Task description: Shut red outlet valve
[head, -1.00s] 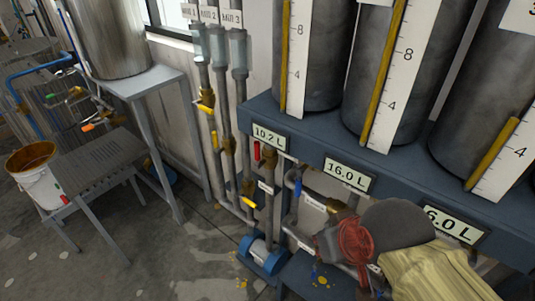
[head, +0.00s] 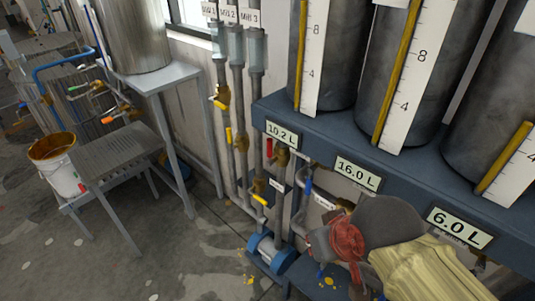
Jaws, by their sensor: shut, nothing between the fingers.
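A small red valve handle (head: 269,147) stands upright beside the pipe just below the 10.2 L label, under the front edge of the blue tank bench. A second small red part (head: 82,187) shows low by the white bucket; I cannot tell what it is. My arm reaches in from the lower right, with a yellow sleeve and dark grey wrist. My gripper (head: 317,250) is shut and empty in front of the pipework, below and right of the red handle and apart from it. Its fingertips are partly hidden by the wrist.
The blue tank bench (head: 400,178) with grey tanks overhangs the pipes. A blue handle (head: 308,187) and several yellow handles are close by. A blue pump (head: 270,252) stands on the floor. A grey stand (head: 118,155) and bucket (head: 56,170) are left; open floor lies between.

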